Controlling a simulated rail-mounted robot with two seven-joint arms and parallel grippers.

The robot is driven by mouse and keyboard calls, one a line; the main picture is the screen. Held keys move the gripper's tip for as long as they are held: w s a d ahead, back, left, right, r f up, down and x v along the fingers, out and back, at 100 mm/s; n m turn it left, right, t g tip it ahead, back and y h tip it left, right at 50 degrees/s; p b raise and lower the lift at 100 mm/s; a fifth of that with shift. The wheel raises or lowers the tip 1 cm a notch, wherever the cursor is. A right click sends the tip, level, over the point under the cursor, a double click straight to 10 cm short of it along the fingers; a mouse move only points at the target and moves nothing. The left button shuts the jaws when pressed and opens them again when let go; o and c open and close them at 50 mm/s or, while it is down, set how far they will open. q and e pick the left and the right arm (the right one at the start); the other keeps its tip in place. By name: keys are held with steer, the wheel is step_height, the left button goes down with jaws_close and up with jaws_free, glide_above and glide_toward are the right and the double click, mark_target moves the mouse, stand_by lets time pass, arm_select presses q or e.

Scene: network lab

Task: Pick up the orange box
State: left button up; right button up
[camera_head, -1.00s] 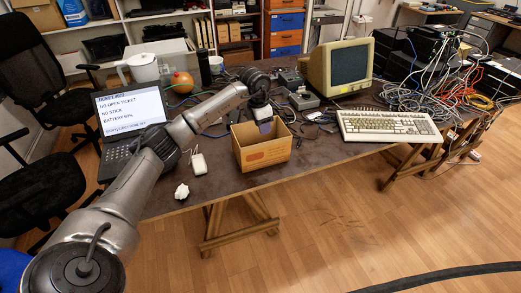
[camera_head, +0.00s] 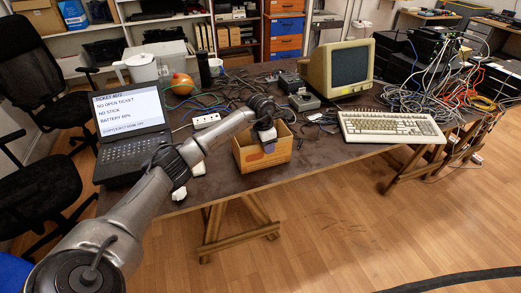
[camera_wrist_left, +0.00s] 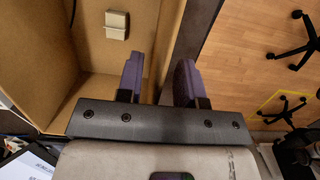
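The orange box (camera_head: 272,161) is an open-topped cardboard box at the table's front edge in the head view. My left gripper (camera_head: 269,147) points down at it from above, overlapping its front wall. In the left wrist view, the box's tan inside (camera_wrist_left: 95,70) fills the upper left. My left gripper (camera_wrist_left: 158,82) is open there, one purple finger on the inner side of a box wall and the other on the outer side. The wall runs between them, and I cannot tell whether either finger touches it. My right gripper is in neither view.
A small pale block (camera_wrist_left: 116,24) lies inside the box. The laptop (camera_head: 131,122) stands left on the table (camera_head: 222,181), partly behind my arm. The keyboard (camera_head: 389,128) and CRT monitor (camera_head: 346,66) stand to the right. Cables lie behind the box; open floor lies in front.

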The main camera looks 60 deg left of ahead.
arm_select(q)
steer(key=shift+f, duration=0.15)
jaws_close()
stand_by(0.4)
